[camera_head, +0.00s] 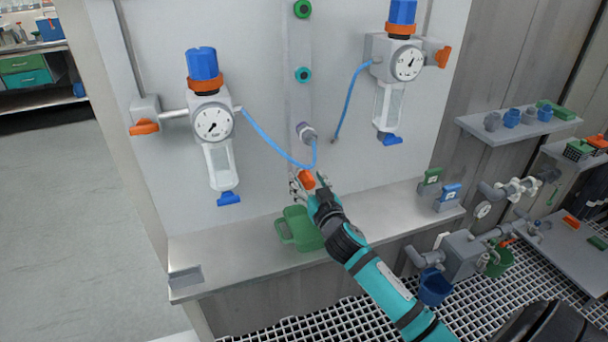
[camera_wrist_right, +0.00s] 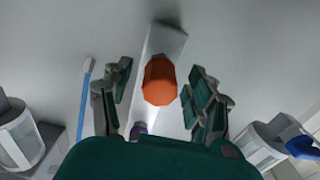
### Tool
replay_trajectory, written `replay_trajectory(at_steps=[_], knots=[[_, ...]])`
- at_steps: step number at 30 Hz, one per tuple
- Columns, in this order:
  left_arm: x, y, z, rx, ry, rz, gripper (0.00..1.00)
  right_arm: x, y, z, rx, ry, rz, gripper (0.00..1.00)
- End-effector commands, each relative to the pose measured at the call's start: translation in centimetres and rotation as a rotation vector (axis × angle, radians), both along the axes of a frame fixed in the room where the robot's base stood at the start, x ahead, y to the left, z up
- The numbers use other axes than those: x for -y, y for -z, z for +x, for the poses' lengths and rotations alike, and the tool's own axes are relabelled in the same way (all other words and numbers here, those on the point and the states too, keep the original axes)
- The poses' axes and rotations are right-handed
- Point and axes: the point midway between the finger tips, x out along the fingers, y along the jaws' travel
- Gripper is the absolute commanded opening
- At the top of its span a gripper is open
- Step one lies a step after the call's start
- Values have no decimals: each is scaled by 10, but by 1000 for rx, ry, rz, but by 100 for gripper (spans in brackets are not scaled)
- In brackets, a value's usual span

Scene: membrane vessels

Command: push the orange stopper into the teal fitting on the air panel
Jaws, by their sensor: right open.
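The orange stopper (camera_head: 306,180) is low in front of the air panel (camera_head: 265,100), by the lower end of a vertical metal strip. The teal fitting (camera_head: 303,74) is a small ring with a dark centre, higher on that strip. My right gripper (camera_head: 311,187) is at the stopper. In the right wrist view, the stopper (camera_wrist_right: 159,80) sits between the spread fingers of this gripper (camera_wrist_right: 159,96), with gaps on both sides. What holds the stopper from behind is hidden. The teal fitting cannot be made out in the wrist view. My left gripper is not in view.
A green fitting (camera_head: 302,9) is above the teal one. A grey fitting (camera_head: 306,132) with a blue hose (camera_head: 268,142) lies between teal fitting and stopper. Gauge units (camera_head: 212,122) (camera_head: 406,62) flank the strip. A green bin (camera_head: 299,229) stands on the ledge below.

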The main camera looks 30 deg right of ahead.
Motion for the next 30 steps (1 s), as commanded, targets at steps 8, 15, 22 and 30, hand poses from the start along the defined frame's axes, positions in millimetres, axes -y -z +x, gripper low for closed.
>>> replay_trajectory(at_steps=[8,15,22,30], knots=[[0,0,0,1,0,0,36,0,0,0,-1,0,0,40],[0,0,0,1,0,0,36,0,0,0,-1,0,0,9],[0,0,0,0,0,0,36,0,0,0,0,-1,1,0],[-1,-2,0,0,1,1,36,-3,1,-7,-2,-2,3,0]])
